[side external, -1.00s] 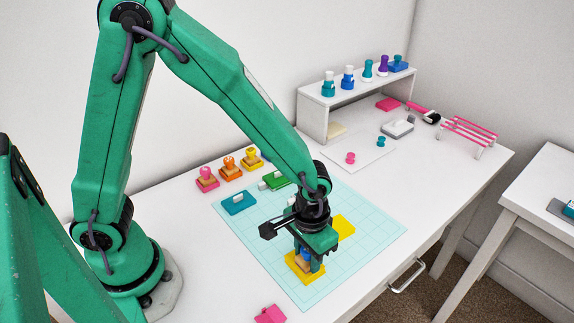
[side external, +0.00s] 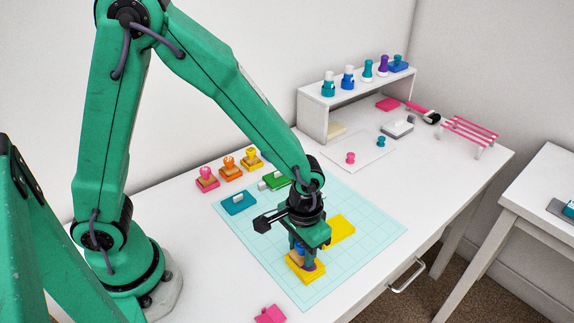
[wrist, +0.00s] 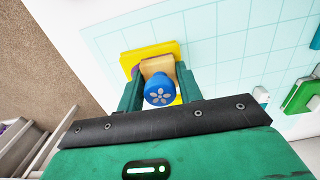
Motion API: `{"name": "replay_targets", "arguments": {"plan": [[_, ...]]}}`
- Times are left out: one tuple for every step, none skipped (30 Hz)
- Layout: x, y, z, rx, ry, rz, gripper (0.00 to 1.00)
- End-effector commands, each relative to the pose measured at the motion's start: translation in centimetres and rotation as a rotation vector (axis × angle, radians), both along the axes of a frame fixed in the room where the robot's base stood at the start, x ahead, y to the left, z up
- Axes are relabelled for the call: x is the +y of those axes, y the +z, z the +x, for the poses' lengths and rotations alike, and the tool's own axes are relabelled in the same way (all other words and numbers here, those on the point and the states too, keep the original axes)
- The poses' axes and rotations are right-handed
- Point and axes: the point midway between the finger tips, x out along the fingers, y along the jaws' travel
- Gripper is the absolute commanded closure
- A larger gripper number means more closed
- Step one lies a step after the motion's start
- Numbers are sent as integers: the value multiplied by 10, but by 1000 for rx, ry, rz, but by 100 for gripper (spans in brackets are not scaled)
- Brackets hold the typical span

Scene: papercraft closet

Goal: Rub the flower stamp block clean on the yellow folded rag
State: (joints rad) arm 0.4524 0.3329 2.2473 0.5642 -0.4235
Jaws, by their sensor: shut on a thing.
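The flower stamp block (side external: 297,258) is a wooden block with a blue knob; in the wrist view its knob (wrist: 159,89) shows a pale flower on top. My gripper (side external: 303,262) points down and is shut on the stamp block, with one finger on each side, as the wrist view (wrist: 158,76) also shows. The block is upright over the yellow folded rag (side external: 312,278), which also shows in the wrist view (wrist: 142,53). The block's underside is hidden, so I cannot see the contact or how clean its face is.
A flat yellow piece (side external: 339,229) lies behind my gripper on the pale gridded mat (side external: 365,245). A teal block (side external: 238,203) and a green block (side external: 276,181) lie near the mat's far left. Several stamps stand beyond it. A pink piece (side external: 270,314) lies near the front.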

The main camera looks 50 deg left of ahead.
Motion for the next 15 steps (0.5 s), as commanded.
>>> {"name": "replay_targets", "arguments": {"plan": [[1,0,0,-1,0,0,92],[1,0,0,-1,0,0,92],[1,0,0,-1,0,-1,92],[1,0,0,-1,0,-1,92],[0,0,0,-2,0,-1,92],[0,0,0,-2,-1,-1,92],[0,0,1,-2,-1,-1,92],[0,0,1,-2,-1,-1,92],[-1,0,1,-2,-1,-1,92],[-2,0,1,-2,-1,-1,92],[-3,0,1,-2,-2,-1,92],[-4,0,1,-2,-2,-1,92],[-5,0,1,-2,-2,-1,92],[-7,0,1,-2,-2,-1,92],[-8,0,1,-2,-3,-1,92]]}}
